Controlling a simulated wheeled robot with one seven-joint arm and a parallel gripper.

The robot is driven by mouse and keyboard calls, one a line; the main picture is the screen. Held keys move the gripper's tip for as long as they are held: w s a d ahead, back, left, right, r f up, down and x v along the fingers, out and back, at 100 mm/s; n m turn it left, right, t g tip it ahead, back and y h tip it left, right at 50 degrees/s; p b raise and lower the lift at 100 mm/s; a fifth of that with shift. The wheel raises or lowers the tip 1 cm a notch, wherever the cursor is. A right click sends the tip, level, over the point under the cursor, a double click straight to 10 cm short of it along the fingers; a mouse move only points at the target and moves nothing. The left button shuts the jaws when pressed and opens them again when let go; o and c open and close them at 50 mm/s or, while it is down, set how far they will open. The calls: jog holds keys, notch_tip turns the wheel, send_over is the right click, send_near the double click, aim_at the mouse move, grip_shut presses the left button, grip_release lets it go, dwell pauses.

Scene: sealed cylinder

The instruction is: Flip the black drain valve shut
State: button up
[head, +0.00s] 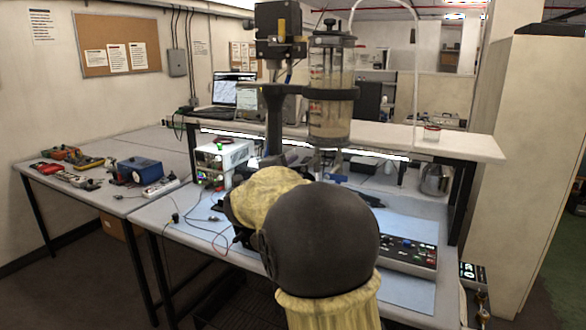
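The sealed glass cylinder (331,78) stands upright in the middle of the head view, held by a dark clamp ring (333,93) on a stand. It contains cloudy, pale liquid in its lower part. Below its bottom outlet a small blue part (336,178) shows; I cannot tell whether it belongs to a valve. I cannot make out the black drain valve or its position. My arm, with a black joint and yellowish sleeves, rises in front and covers the area below the cylinder. My gripper is not visible.
A control panel (408,252) lies on the blue mat (415,292) at right. A white instrument (222,158) with wires stands left of the stand. A raised shelf (462,147) runs behind, bearing a laptop (226,95). A metal pot (435,180) sits under it.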

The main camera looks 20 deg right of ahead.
jog(key=shift+c, duration=0.3)
grip_shut()
jog(key=shift+f+m+b, duration=0.1)
jog(key=shift+m+b, duration=0.2)
jog(key=shift+b, duration=0.35)
jog(key=shift+m+b, duration=0.7)
jog(key=shift+b, duration=0.25)
jog(key=shift+r+m+b, duration=0.5)
jog(key=shift+m+b, duration=0.1)
jog(key=shift+m, duration=0.1)
jog(key=shift+o, duration=0.3)
grip_release()
